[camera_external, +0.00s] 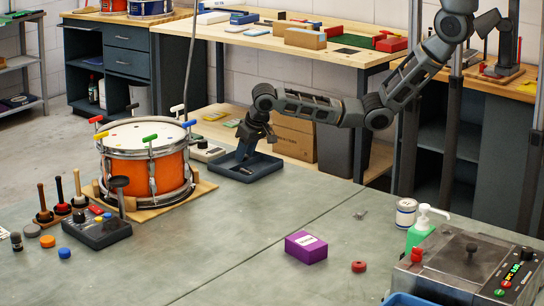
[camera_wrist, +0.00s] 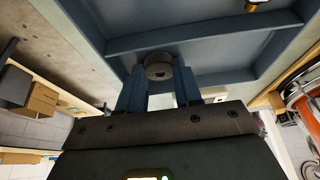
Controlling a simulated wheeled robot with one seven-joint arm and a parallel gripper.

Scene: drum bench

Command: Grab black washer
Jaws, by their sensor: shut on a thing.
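The black washer (camera_wrist: 159,66) is a dark round piece with a hole, seen in the wrist view between the tips of my gripper (camera_wrist: 159,75). The two blue fingers are shut on it from both sides. In the external view my gripper (camera_external: 242,154) points down into the dark blue tray (camera_external: 265,174) on the bench, right of the drum. The washer cannot be made out there. The tray's divider (camera_wrist: 200,37) crosses just beyond the washer in the wrist view. I cannot tell whether the washer touches the tray floor.
An orange drum (camera_external: 134,173) with coloured key handles stands left of the tray. A grey device (camera_external: 206,150) sits just beside the tray. A brass-coloured piece (camera_wrist: 258,6) lies in another compartment. The bench's middle front is clear, left of the purple box (camera_external: 306,248).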

